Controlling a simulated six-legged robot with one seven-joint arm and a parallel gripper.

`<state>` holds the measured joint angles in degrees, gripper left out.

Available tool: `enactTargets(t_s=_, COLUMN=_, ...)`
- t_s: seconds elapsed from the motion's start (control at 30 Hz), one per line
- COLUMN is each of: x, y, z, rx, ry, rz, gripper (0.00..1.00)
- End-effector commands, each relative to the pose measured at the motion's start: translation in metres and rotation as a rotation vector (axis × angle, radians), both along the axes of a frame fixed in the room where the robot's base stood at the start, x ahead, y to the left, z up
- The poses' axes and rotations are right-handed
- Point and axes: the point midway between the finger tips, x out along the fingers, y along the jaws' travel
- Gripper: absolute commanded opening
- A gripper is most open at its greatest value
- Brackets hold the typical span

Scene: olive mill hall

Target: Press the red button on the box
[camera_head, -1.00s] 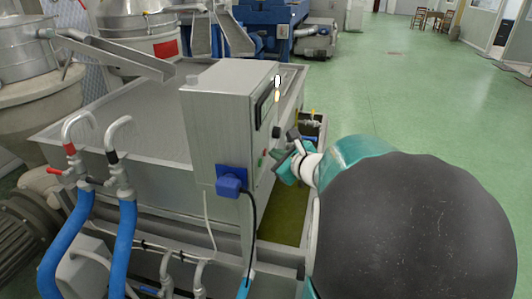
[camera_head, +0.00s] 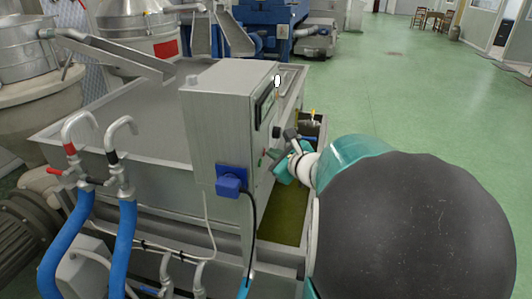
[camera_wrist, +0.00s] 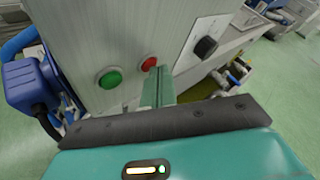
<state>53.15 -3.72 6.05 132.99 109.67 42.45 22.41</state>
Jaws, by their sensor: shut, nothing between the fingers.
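The box (camera_head: 215,125) is a grey metal control cabinet above the tank. The red button (camera_wrist: 149,63) sits on its panel face in the wrist view, to the right of the green button (camera_wrist: 110,79). My gripper (camera_wrist: 158,78) is shut and empty, its fingertips close to the lower right of the red button. I cannot tell whether they touch it. In the head view my gripper (camera_head: 272,157) is at the right side of the box, by its button face. The red button is not clear there.
A black knob (camera_wrist: 206,46) sits on a light plate beside the red button. A blue plug (camera_head: 230,182) with a dark cable is on the box's near face. Blue hoses (camera_head: 126,245) stand at the left. Green floor (camera_head: 400,90) is open to the right.

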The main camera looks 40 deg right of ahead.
Motion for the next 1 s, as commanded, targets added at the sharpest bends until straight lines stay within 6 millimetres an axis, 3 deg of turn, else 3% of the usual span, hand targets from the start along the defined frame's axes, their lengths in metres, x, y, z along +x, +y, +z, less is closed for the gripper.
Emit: enactTargets(t_s=1.0, x=-0.013, y=-0.01, z=0.0, rx=0.0, ry=0.0, rz=0.0, gripper=0.0)
